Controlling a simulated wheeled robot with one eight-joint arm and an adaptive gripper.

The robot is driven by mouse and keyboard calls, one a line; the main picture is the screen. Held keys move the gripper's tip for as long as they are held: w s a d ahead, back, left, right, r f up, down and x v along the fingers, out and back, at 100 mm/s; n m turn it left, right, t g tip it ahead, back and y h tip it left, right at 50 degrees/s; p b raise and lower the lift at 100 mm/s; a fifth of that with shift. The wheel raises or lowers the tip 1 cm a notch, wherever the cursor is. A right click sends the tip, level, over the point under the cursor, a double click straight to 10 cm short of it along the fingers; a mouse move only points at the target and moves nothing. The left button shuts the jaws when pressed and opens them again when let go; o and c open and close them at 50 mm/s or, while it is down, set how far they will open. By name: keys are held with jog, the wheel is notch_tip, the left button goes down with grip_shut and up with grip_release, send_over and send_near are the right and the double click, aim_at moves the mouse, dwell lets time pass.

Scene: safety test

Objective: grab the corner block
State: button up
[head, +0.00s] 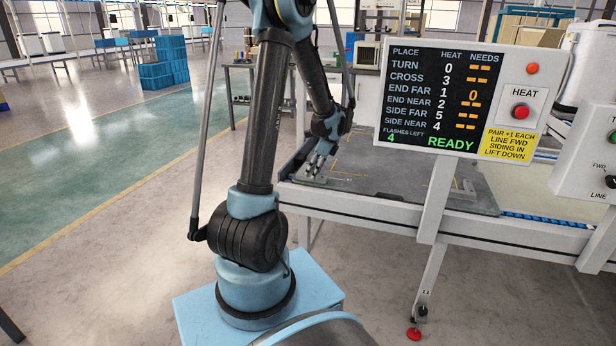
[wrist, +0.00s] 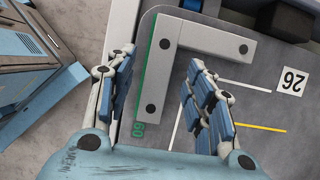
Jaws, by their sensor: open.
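The corner block is a grey L-shaped piece with black round dots and a green outer side, in the wrist view (wrist: 152,82). One leg runs down the picture and the other runs to the right. My gripper (wrist: 163,90) is open, with its fingers on either side of the downward leg and gaps visible. I cannot tell how far above the block the fingertips are. In the head view my gripper (head: 317,168) hangs low over the table's left part, and the block is hard to make out there.
A sign board (head: 460,100) reading READY stands in front of the table.

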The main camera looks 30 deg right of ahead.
jog(key=shift+x, duration=1.15)
jog(key=shift+a, duration=0.1)
jog(key=shift+s, duration=0.15)
grip_shut()
